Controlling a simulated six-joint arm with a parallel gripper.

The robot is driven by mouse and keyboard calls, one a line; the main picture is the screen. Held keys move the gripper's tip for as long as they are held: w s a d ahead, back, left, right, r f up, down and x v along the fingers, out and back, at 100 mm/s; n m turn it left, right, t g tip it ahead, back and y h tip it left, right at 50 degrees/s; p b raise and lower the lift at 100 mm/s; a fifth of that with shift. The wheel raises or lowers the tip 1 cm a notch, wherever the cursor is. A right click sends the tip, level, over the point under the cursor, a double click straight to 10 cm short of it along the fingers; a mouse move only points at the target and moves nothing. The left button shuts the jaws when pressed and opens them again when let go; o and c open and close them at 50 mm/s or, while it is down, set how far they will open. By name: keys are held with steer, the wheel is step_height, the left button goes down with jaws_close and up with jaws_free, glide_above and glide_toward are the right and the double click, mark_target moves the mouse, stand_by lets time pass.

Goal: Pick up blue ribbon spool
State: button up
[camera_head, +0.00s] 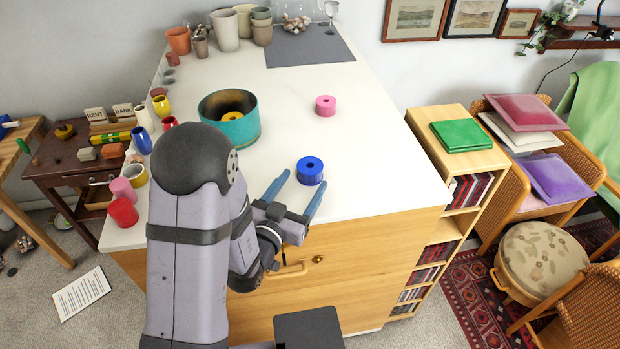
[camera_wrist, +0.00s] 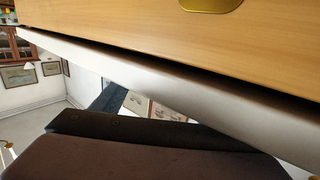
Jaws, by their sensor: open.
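The blue ribbon spool (camera_head: 310,171) stands on the white top of the cabinet (camera_head: 375,165), near its front edge. It is a short round cylinder with a hole in its top. My gripper (camera_head: 297,190) is open and empty at the front edge, its two blue fingers pointing toward the spool, one on the left and one lower right. The spool lies just beyond the fingertips, apart from them as far as I can tell. The wrist view shows the cabinet edge (camera_wrist: 180,85) and wooden front close up, with part of my gripper; the spool is not seen there.
A teal bowl (camera_head: 230,134) with a yellow spool (camera_head: 233,116) in it stands behind left. A pink spool (camera_head: 326,105) stands farther back. Cups and small pots line the left edge. Pots and a grey mat (camera_head: 308,48) are at the back. The right of the top is clear.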

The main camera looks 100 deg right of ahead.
mark_target(306, 175)
steer(key=shift+s+d+b, duration=0.15)
steer(key=shift+b, duration=0.35)
steer(key=shift+s+d+b, duration=0.3)
steer(key=shift+d+b, duration=0.25)
steer(key=shift+b, duration=0.45)
steer(key=shift+s+d+r, duration=0.15)
steer(key=shift+d+r, duration=0.05)
steer(key=shift+d, duration=0.05)
steer(key=p+x, duration=0.2)
steer(key=shift+s+d+r, duration=0.15)
steer(key=shift+d+r, duration=0.05)
steer(key=shift+d, duration=0.1)
steer(key=shift+s+d+f, duration=0.15)
steer(key=shift+s+d, duration=0.05)
steer(key=shift+d, duration=0.1)
steer(key=c, duration=1.1)
